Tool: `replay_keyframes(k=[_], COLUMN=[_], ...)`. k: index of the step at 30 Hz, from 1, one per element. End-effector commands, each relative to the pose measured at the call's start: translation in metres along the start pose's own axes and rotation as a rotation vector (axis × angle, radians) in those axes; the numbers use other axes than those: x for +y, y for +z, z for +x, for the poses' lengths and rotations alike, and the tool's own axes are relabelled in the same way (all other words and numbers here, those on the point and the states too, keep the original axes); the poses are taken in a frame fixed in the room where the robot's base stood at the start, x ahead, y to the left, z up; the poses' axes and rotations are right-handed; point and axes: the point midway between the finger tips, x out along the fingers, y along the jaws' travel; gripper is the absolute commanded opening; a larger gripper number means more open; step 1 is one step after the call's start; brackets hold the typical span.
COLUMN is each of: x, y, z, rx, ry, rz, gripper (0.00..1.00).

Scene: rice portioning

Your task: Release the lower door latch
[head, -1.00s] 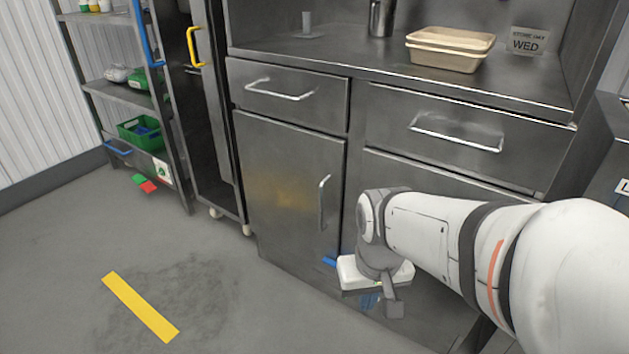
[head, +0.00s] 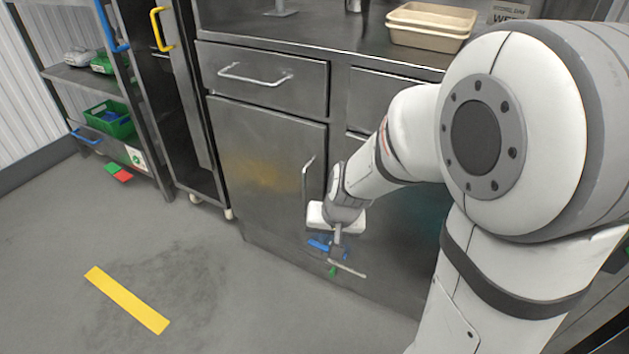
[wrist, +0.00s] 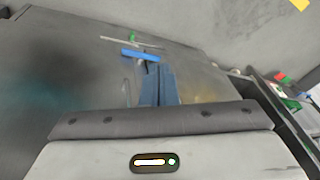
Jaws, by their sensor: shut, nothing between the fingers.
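The closed metal cabinet door (head: 250,150) has a vertical bar handle (head: 306,180) at its right edge. Low on the cabinet near the door's right edge is a blue piece (head: 319,244), likely the lower latch, with a small green piece (head: 332,271) below it. The wrist view also shows the blue piece (wrist: 140,54) and the green piece (wrist: 133,37), just beyond the fingertips. My gripper (head: 338,252) is shut and empty, in front of the blue piece. Its fingers (wrist: 153,72) overlap it in view, and I cannot tell whether they touch.
Drawers (head: 262,76) sit above the door, and a counter carries beige trays (head: 425,36). A tall open cabinet and a shelf with a green bin (head: 108,118) stand at left. A thin grey bar (head: 347,268) lies by the green piece. Floor in front is clear, with yellow tape (head: 127,300).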

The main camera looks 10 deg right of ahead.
Motion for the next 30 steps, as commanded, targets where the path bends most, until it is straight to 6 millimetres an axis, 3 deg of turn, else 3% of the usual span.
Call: replay_keyframes(k=[3,9,15,21,30], x=[-0.017,-0.024,-0.004,0.022,0.035], y=[-0.028,-0.058,-0.063,-0.053,-0.047], z=[0.034,0.097,0.151,0.179,0.188], rx=[0.066,0.209,0.365,0.491,0.554], ry=[-0.003,0.056,0.201,0.343,0.410], rz=[0.079,0.208,0.306,0.337,0.340], gripper=[0.00,0.00,0.00,0.00,0.00])
